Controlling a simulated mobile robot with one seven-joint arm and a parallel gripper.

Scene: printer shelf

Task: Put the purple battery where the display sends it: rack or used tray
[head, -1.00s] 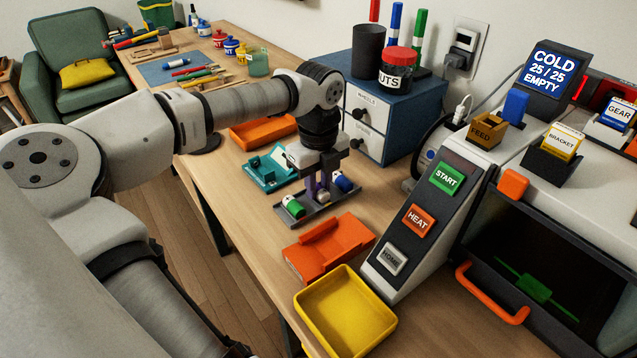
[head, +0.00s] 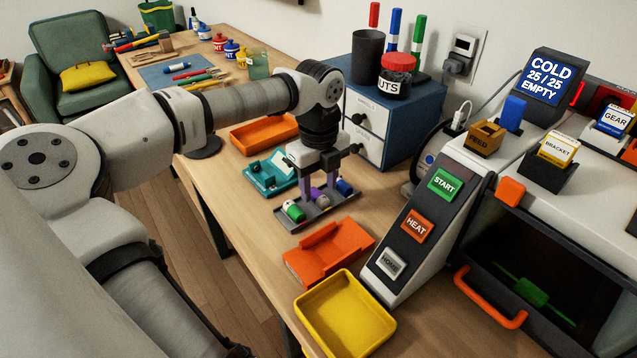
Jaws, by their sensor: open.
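A grey rack (head: 318,216) on the table holds a green battery (head: 293,211), the purple battery (head: 322,199) and a blue battery (head: 344,187), side by side and tilted. My gripper (head: 320,188) points down over the middle of this rack, its open fingers at the purple battery. The fingers partly hide that battery, and I cannot tell whether they touch it. A display (head: 546,80) on the machine at right reads "COLD 25/25 EMPTY". A teal device (head: 268,174) lies behind the rack; no readable text shows on it. A yellow tray (head: 345,331) in front is empty.
An orange-red holder (head: 328,252) lies between the rack and the yellow tray. An orange tray (head: 262,136) is farther back. A blue drawer cabinet (head: 401,112) stands behind my gripper. A sloped panel with START, HEAT and HOME buttons (head: 417,226) stands to the right.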

